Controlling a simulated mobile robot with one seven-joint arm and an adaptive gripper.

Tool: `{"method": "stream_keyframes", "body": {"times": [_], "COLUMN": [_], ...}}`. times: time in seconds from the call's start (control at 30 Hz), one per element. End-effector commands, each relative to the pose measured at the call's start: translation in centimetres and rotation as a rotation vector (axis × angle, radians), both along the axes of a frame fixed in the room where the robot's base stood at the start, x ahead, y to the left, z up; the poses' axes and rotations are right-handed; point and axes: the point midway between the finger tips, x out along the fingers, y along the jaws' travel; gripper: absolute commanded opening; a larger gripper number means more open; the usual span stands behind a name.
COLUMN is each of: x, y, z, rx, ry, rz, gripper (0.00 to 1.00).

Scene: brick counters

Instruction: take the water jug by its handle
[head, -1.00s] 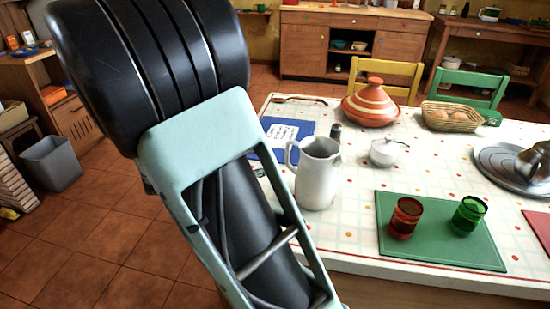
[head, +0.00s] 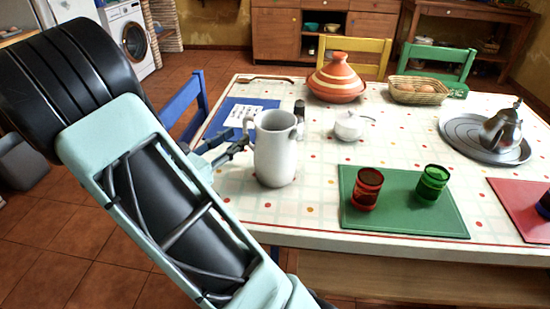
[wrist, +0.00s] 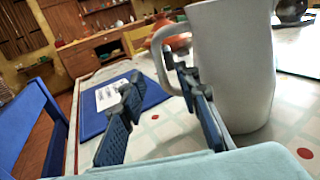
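The water jug (head: 276,155) is a pale grey-white pitcher standing upright on the table, its handle (head: 247,124) facing left. My gripper (head: 233,148) is just left of the jug, partly hidden behind my arm. In the wrist view the jug (wrist: 235,75) fills the right side, and its handle (wrist: 158,58) is ahead of the fingers. My gripper (wrist: 150,72) is open and empty there. The right finger overlaps the handle's inner side and the jug wall in the picture; the left finger is to the handle's left. I cannot tell whether either touches.
A blue mat with a white card (head: 240,114) lies behind the gripper. A dark shaker (head: 299,108), a white sugar bowl (head: 349,126) and a tagine (head: 336,80) stand near the jug. Red (head: 367,188) and green (head: 433,181) glasses stand on a green mat at right. A blue chair (head: 184,104) is at left.

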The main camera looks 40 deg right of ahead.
Motion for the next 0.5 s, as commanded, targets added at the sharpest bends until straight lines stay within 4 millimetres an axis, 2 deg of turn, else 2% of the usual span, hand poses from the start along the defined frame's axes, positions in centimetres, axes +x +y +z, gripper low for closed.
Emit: {"method": "stream_keyframes", "body": {"times": [0.23,0.33,0.5], "x": [0.7,1.0,1.0], "y": [-3.7,-4.4,-4.6], "z": [-0.2,-0.1,0.0], "rx": [0.001,0.000,0.001], "ry": [-0.003,-0.002,-0.002], "rz": [-0.003,-0.001,0.001], "gripper": [0.30,0.30,0.30]}}
